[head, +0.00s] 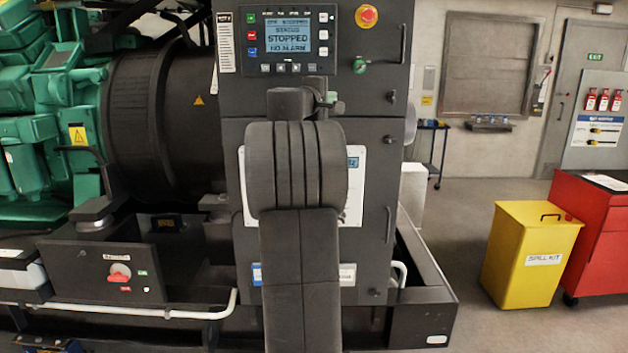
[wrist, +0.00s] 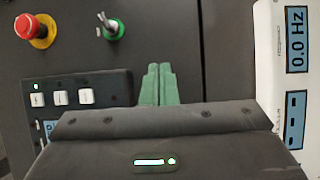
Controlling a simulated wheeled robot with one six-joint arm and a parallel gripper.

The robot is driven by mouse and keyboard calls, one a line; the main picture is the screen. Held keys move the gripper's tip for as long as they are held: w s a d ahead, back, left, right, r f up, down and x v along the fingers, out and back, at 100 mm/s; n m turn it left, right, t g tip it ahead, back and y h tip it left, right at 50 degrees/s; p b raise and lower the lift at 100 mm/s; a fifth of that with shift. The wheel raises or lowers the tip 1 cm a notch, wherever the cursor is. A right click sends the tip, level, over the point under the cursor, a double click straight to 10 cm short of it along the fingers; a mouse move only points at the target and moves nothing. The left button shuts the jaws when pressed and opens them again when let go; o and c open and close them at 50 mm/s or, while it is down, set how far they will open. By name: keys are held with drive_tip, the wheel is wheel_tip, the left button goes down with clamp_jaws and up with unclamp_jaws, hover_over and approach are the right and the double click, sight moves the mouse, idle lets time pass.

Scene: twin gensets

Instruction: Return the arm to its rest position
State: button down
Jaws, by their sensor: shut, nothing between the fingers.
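My gripper (wrist: 158,72) shows in the wrist view with its two green fingers side by side, shut with nothing between them. The fingers point at the dark face of the control cabinet (head: 375,250); I cannot tell the gap. In the head view my arm stands upright in front of the cabinet and hides its middle. Only a little of the gripper shows there, beside the arm's top, below the control panel.
The control panel (head: 240,60) reads STOPPED, with a red emergency stop (head: 367,16) and a green key switch (head: 360,65) to its right. A green engine (head: 40,120) stands left. A yellow spill kit bin (head: 515,260) and red cabinet (head: 600,240) stand right, beyond open floor.

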sight(349, 94)
drive_tip(key=p+x, duration=0.5)
drive_tip(key=x, duration=0.2)
drive_tip(key=shift+w+r, duration=0.15)
drive_tip(key=shift+r, duration=0.05)
drive_tip(key=shift+p+x, duration=0.5)
drive_tip(key=shift+x, duration=0.45)
drive_tip(key=shift+s+f, duration=0.2)
drive_tip(key=shift+s, duration=0.15)
drive_tip(key=shift+w, duration=0.1)
